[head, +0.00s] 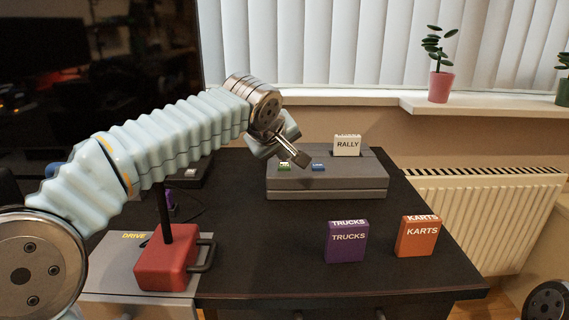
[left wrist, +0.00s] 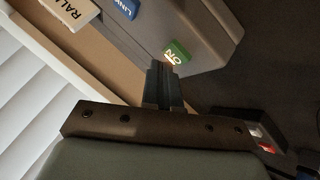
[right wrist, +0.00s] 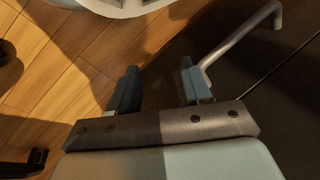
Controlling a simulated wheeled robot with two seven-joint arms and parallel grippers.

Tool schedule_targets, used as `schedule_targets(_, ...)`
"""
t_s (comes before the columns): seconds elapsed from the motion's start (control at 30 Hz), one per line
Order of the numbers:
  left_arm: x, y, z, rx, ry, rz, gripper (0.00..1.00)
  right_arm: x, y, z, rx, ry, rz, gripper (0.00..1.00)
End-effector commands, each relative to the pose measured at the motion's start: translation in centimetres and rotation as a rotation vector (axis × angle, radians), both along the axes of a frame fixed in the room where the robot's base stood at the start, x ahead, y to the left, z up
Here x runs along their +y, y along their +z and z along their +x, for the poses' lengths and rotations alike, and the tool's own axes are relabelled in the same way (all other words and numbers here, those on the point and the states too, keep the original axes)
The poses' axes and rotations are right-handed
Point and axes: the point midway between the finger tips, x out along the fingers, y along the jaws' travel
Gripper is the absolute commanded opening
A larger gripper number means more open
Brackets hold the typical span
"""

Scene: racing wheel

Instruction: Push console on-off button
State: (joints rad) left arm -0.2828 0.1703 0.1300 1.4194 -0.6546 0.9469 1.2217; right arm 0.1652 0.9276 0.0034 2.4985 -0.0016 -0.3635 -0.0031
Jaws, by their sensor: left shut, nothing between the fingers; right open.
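The grey console (head: 340,181) stands on the dark table with a white RALLY cartridge (head: 347,146) in its top. Its green button (head: 284,167), marked ON in the left wrist view (left wrist: 176,52), sits at the left of the console front. A blue LINK button (head: 318,167) is to its right. My left gripper (head: 303,161) is shut and empty, its tip pointing at the console close to the green button. In the left wrist view the fingertips are just short of the green button; I cannot tell if they touch. My right gripper (right wrist: 158,90) is open and empty, away from the console.
A purple TRUCKS box (head: 347,242) and an orange KARTS box (head: 418,237) stand at the table front. A red block with a black lever (head: 167,262) is at left. The table between console and boxes is clear. A radiator (head: 480,215) stands right.

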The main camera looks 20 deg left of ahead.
Motion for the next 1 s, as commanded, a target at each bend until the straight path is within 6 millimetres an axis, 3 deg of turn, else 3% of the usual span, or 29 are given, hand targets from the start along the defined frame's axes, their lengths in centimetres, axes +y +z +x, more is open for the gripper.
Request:
schedule_targets(0.37, 0.0, 0.6, 0.0, 0.000, 0.000, 0.000, 0.00, 0.0, 0.5, 0.0, 0.000, 0.000, 0.000, 0.49)
schedule_targets(0.8, 0.0, 5.6, 0.0, -0.001, 0.000, -0.001, 0.00, 0.0, 4.7, 0.0, 0.000, 0.000, 0.000, 0.49)
schedule_targets(1.0, 0.0, 6.3, 0.0, 0.001, 0.001, 0.000, 0.00, 0.0, 5.3, 0.0, 0.000, 0.000, 0.000, 0.49)
